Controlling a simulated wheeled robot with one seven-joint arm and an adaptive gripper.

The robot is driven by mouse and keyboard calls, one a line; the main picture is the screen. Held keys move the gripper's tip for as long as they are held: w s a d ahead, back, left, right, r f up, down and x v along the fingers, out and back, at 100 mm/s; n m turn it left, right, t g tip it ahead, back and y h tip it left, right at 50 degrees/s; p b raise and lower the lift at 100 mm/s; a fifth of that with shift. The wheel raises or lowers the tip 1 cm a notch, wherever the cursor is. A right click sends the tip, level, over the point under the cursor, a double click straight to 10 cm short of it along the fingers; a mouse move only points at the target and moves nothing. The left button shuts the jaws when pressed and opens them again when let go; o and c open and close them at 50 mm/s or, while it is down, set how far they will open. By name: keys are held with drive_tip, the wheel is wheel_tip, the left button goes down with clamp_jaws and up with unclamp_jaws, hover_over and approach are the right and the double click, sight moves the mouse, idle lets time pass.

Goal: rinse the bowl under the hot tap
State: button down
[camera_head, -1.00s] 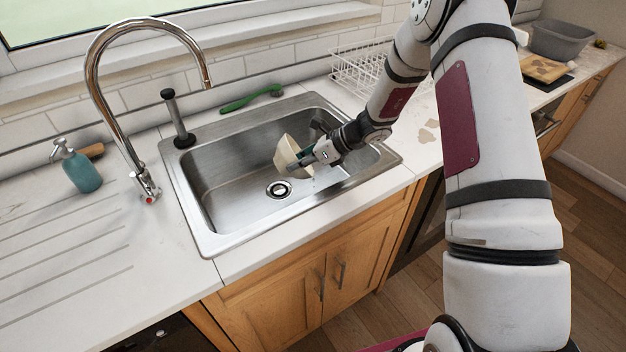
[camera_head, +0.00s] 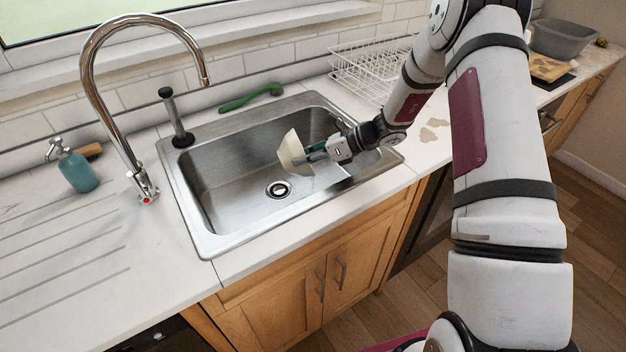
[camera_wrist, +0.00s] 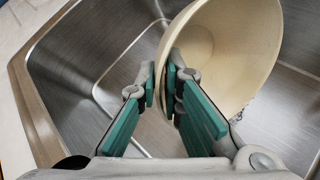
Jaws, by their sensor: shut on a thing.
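The cream bowl (camera_head: 290,151) is tilted on its side above the right part of the sink basin. My gripper (camera_head: 305,157) is shut on the bowl's rim. In the wrist view the bowl (camera_wrist: 225,50) shows its inside, and my gripper (camera_wrist: 165,92) has its green fingers across the near wall. The chrome tap (camera_head: 92,75) arches over from the left of the sink, with a red mark at its base (camera_head: 147,199). Its spout end is up and left of the bowl. I see no clear stream of water.
The steel sink (camera_head: 215,247) has a drain (camera_head: 278,189) in its floor. A teal soap bottle (camera_head: 78,171) stands left. A white wire rack (camera_head: 365,72) is behind my arm.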

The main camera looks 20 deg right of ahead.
drive_tip(key=shift+d+r, duration=0.1)
drive_tip(key=shift+d, duration=0.2)
drive_tip(key=shift+d+r+y+b, duration=0.1)
drive_tip(key=shift+d+y+b, duration=0.65)
drive_tip(key=shift+d, duration=0.3)
drive_tip(key=shift+d+r+m+y+b, duration=0.4)
drive_tip(key=shift+d+r+y, duration=0.35)
drive_tip(key=shift+r+y, duration=0.25)
drive_tip(key=d+r+m+t+y, duration=0.2)
drive_tip(key=d+r+y, duration=0.2)
drive_tip(key=r, duration=0.4)
drive_tip(key=d+r+m+t+y, duration=0.3)
drive_tip(key=d+r+y, duration=0.1)
drive_tip(key=r, duration=0.4)
drive_tip(key=shift+d+t+y, duration=0.3)
drive_tip(key=shift+d+y, duration=0.05)
drive_tip(key=shift+d, duration=0.1)
drive_tip(key=shift+w, duration=0.1)
